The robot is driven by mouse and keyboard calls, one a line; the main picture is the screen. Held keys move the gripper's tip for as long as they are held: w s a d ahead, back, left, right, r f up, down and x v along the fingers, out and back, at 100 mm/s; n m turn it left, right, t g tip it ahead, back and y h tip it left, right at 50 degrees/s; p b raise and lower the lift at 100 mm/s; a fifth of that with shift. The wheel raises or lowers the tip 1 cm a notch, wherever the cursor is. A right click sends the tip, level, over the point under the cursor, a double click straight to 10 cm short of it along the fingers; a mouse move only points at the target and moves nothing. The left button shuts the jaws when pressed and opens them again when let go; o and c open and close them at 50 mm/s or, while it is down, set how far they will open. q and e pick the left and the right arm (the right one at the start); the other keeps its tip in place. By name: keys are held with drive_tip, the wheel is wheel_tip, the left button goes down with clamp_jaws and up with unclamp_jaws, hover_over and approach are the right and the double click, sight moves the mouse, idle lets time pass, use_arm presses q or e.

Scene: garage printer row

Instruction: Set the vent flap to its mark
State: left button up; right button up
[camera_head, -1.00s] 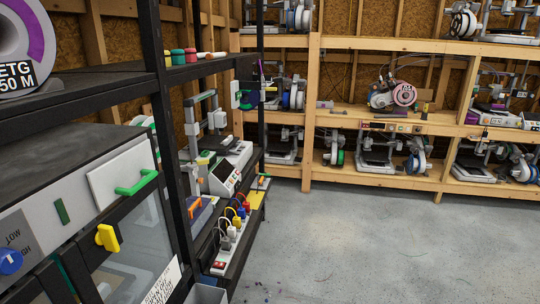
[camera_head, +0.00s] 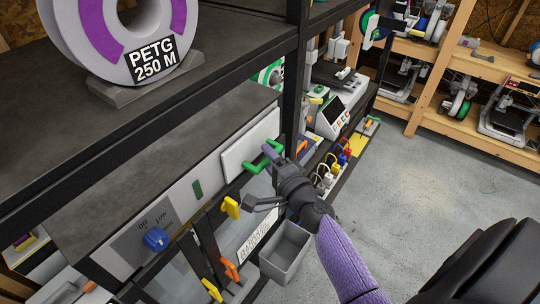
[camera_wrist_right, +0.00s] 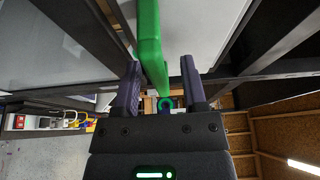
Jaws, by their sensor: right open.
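The vent flap (camera_head: 248,143) is a pale panel with a green handle (camera_head: 262,158) on the front of the grey enclosure (camera_head: 150,185). A green strip (camera_head: 197,189) is on the enclosure front, left of the flap. My right gripper (camera_head: 266,182) is at the handle with its jaws apart. In the right wrist view the green handle (camera_wrist_right: 150,45) runs between the open fingers (camera_wrist_right: 160,82), with no clear grip on it. Whether a finger touches it I cannot tell. My left gripper is out of view.
A black post (camera_head: 297,70) stands just behind the flap. The floor to the right is open.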

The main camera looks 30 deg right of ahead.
drive_tip(key=shift+w+f, duration=0.1)
drive_tip(key=shift+w, duration=0.1)
drive_tip(key=shift+s, duration=0.1)
clamp_jaws()
idle(1.1)
